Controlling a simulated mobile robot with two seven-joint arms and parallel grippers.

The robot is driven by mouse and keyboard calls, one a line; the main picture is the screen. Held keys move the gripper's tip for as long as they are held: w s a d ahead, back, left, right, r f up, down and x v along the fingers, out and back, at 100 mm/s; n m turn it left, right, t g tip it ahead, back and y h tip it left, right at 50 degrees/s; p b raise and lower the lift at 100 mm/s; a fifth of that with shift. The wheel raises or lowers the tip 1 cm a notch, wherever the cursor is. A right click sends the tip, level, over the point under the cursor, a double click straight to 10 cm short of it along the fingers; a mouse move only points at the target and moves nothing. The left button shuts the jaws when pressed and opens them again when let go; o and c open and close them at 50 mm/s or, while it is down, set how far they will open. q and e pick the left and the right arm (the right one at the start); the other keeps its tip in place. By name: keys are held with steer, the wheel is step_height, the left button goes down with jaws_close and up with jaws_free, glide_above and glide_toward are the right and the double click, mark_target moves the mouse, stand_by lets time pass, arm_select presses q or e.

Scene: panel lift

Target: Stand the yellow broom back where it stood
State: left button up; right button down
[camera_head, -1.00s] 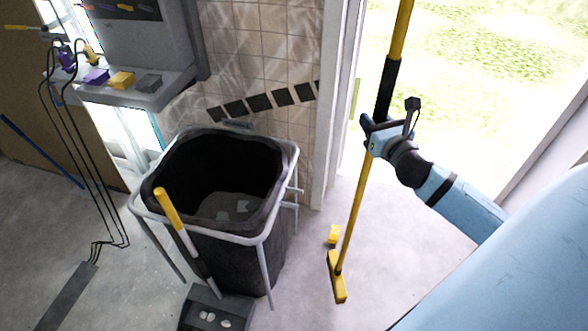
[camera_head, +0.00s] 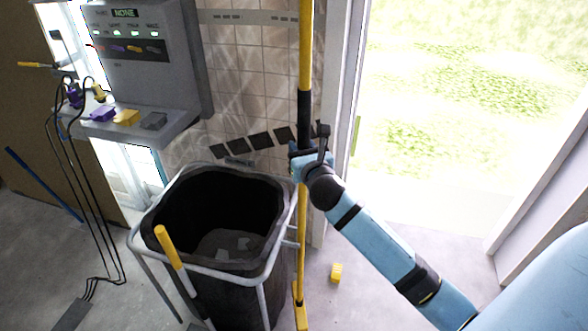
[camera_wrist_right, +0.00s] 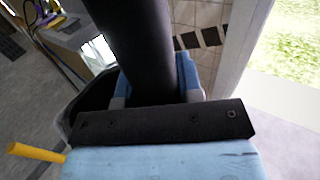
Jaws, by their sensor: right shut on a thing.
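The yellow broom (camera_head: 305,55) stands nearly upright in the head view, with a black grip section on its yellow pole and a yellow head low down near the floor. My right gripper (camera_head: 298,158) is shut on the pole at the lower end of the black section. In the right wrist view the dark pole (camera_wrist_right: 138,50) runs up between the fingers of my right gripper (camera_wrist_right: 155,92). The broom is in front of the tiled wall, just right of the black bin. The broom head is partly cut off by the bottom edge. My left gripper is not in view.
A black bin (camera_head: 170,215) in a grey frame stands left of the broom, with a yellow-handled tool (camera_head: 170,247) leaning at its front. A grey panel station (camera_head: 150,60) is at upper left. A bright doorway opens at right.

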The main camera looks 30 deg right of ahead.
arm_select(q)
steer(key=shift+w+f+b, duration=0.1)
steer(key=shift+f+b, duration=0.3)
steer(key=shift+b, duration=0.55)
arm_select(e)
step_height(320, 180, down, 7)
steer(key=w+a, duration=0.1)
steer(key=shift+w, duration=0.2)
steer(key=shift+a, duration=0.1)
steer(key=c, duration=1.2)
jaws_free()
steer(key=shift+f, duration=0.15)
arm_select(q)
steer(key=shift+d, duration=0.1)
arm_select(e)
steer(key=o, duration=0.4)
